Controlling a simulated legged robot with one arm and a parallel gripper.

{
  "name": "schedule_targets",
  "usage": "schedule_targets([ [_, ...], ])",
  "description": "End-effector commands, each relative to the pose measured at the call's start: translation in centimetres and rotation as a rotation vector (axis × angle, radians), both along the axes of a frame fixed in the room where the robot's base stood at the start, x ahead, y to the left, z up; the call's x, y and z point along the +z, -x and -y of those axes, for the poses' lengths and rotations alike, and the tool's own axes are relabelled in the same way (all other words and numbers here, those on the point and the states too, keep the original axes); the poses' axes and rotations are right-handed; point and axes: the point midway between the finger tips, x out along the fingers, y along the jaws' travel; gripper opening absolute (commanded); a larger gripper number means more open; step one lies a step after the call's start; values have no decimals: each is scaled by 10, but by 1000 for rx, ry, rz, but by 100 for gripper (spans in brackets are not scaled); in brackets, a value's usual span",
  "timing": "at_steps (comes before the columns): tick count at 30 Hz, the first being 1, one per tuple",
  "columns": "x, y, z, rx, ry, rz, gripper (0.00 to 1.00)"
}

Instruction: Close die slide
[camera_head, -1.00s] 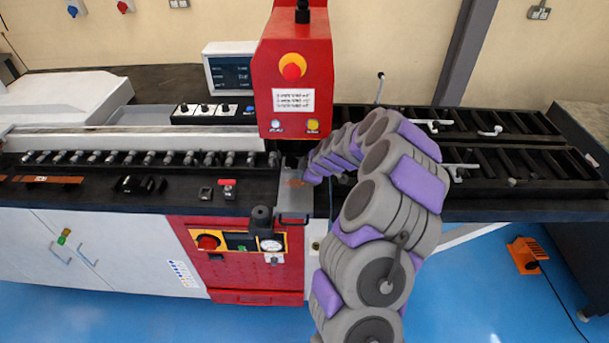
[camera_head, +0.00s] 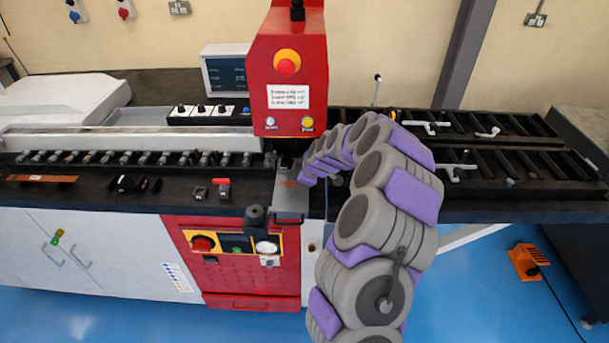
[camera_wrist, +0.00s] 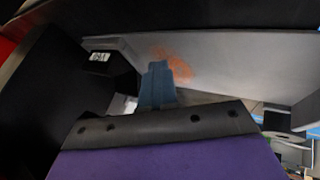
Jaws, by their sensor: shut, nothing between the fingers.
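The die slide looks like the grey metal plate (camera_head: 290,201) with an orange mark, below the red press head. It also shows in the wrist view as a long grey face (camera_wrist: 225,62) with an orange smear. My gripper (camera_wrist: 157,72) shows there as narrow blue-grey fingers, shut and empty, in front of that face near the smear. Whether the fingertips touch it I cannot tell. A black block (camera_wrist: 110,65) with a white label is left of the fingers. In the head view my arm reaches to the plate's right side, and its links hide the fingertips.
The red press head (camera_head: 287,75) with buttons stands above the plate. A black knob (camera_head: 256,217) sits at the front edge, above a yellow control panel (camera_head: 232,243). A slatted black bed (camera_head: 520,165) with light handles lies right.

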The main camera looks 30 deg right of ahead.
Motion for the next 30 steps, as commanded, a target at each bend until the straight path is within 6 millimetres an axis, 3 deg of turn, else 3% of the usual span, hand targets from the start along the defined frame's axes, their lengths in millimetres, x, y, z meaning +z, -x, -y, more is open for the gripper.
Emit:
schedule_targets([
  [1,0,2,-9,5,-3,-2,0],
  [3,19,12,-3,-1,0,4,0],
  [12,64,45,-2,-1,3,4,0],
  [18,78,56,1,-1,0,1,0],
  [26,82,59,0,0,-1,1,0],
  [30,91,63,-22,7,-30,-17,0],
])
